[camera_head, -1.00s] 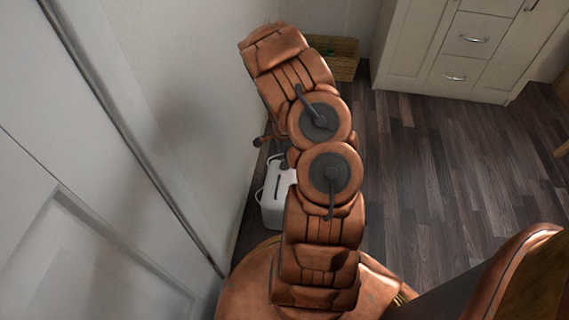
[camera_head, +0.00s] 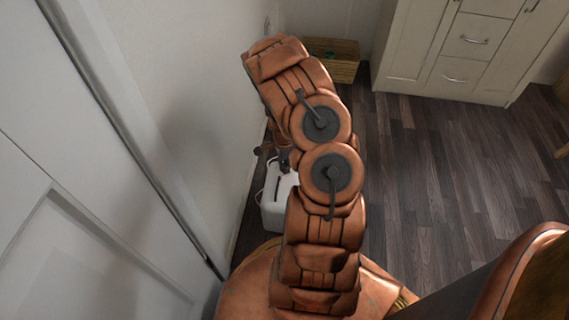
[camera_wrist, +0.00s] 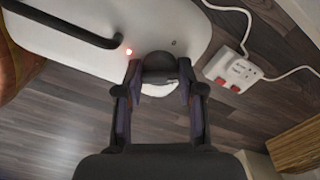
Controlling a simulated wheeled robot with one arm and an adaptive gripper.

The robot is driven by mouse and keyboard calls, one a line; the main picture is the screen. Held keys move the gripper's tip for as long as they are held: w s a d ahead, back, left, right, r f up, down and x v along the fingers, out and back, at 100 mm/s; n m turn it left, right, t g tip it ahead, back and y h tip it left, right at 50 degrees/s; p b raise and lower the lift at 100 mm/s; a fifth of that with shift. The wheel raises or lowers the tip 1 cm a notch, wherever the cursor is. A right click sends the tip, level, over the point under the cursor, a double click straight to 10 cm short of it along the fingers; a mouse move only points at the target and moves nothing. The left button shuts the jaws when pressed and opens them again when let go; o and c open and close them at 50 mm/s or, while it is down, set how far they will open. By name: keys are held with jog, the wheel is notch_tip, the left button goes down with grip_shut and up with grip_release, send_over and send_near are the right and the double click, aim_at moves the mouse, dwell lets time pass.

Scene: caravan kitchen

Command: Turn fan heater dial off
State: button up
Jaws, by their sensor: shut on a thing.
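The white fan heater (camera_head: 274,214) stands on the floor beside the wall, partly hidden behind my arm in the head view. In the wrist view the white heater body (camera_wrist: 190,22) fills the top, with a dark handle (camera_wrist: 75,27) and a lit red lamp (camera_wrist: 129,51). The round dark dial (camera_wrist: 159,66) sits at the heater's edge. My gripper (camera_wrist: 160,84) has its two fingers on either side of the dial and is shut on it. The dial's markings cannot be read. In the head view my gripper (camera_head: 284,163) is small, just above the heater.
A white power strip (camera_wrist: 236,72) with a plug and white cords lies on the floor near the heater. A wooden box (camera_head: 334,62) stands by the back wall. Cream cabinets (camera_head: 450,50) stand at the back right. Dark plank floor (camera_head: 440,190) is clear on the right.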

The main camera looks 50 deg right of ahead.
jog(key=shift+c, duration=1.4)
jog(key=shift+n+p, duration=0.3)
jog(key=n+p, duration=0.2)
jog(key=n, duration=0.1)
jog(key=shift+w+r+n, duration=0.1)
jog(key=shift+r+n, duration=0.05)
jog(key=shift+n, duration=0.15)
jog(key=n+p, duration=0.2)
jog(key=n, duration=0.1)
jog(key=shift+n, duration=0.3)
jog(key=shift+n+p, duration=1.25)
jog(key=shift+n, duration=0.85)
jog(key=shift+f, duration=0.2)
